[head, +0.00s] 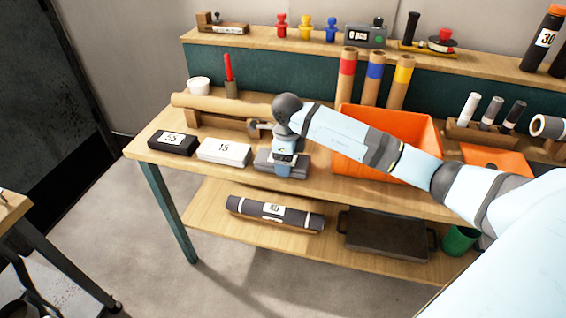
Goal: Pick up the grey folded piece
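The grey folded piece (266,162) lies on the table top, to the right of a white folded piece marked 15 (224,152). My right arm comes in from the right, and my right gripper (285,160) points down at the grey piece. The gripper covers the middle of the piece, so its fingertips and any contact are hard to make out. I cannot tell whether it is open or shut. My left gripper is not in view.
A black folded piece (172,142) lies at the far left. A wooden holder with a roll (218,106) stands behind. An orange bin (408,124) stands to the right, partly behind my arm. The lower shelf holds a dark roll (245,208) and a black tray (385,238).

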